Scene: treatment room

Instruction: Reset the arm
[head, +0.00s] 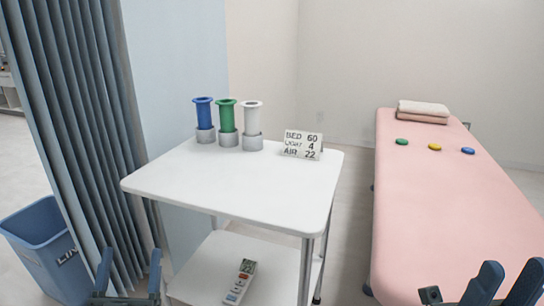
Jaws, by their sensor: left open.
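My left gripper (130,267) is at the lower left of the head view, in front of the white trolley's left side. Its two blue fingers point up and stand apart, with nothing between them. My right gripper (512,268) is at the lower right corner, in front of the near end of the pink bed (440,215). Its two blue fingers stand apart and hold nothing that I can see; its lower part is cut off by the frame edge.
The white trolley (235,200) bears blue (203,113), green (227,116) and white (252,118) spools in grey holders and a sign (301,145). A remote (240,281) lies on its lower shelf. A blue bin (50,245) and curtain (85,130) stand left. Bare floor separates trolley and bed.

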